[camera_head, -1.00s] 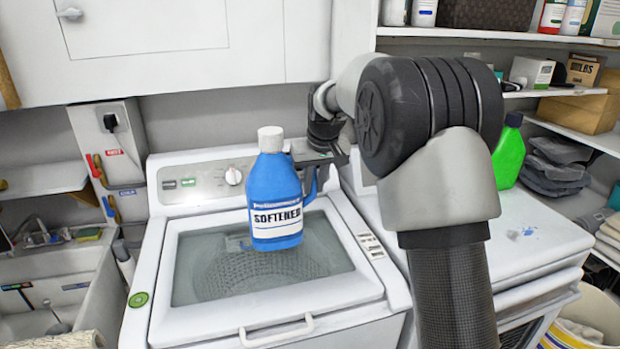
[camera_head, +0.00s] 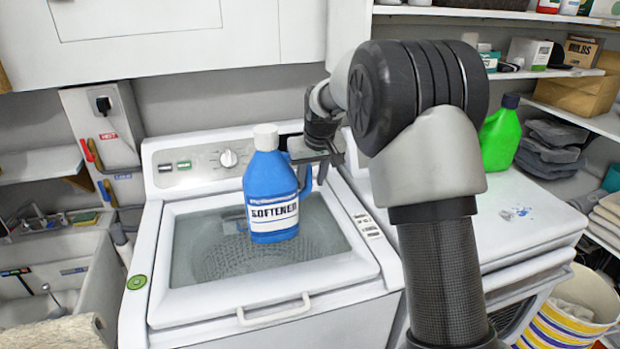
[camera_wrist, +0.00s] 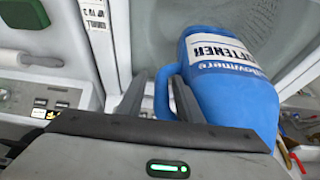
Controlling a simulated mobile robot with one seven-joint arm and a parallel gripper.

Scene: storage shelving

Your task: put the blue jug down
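The blue jug (camera_head: 270,190) is a softener bottle with a white cap and a white label. It is upright over the glass lid of the white washing machine (camera_head: 250,312). My gripper (camera_head: 308,158) is at its right side, shut on the handle. In the wrist view the jug (camera_wrist: 235,95) is to the right, with its handle between the two fingers of my gripper (camera_wrist: 158,98). The jug looks held above the lid, but the gap under its base is hard to judge.
A white machine top (camera_head: 510,225) to the right has free room at its front. A sink (camera_head: 60,260) is at the left. A striped basket (camera_head: 570,310) is at the lower right.

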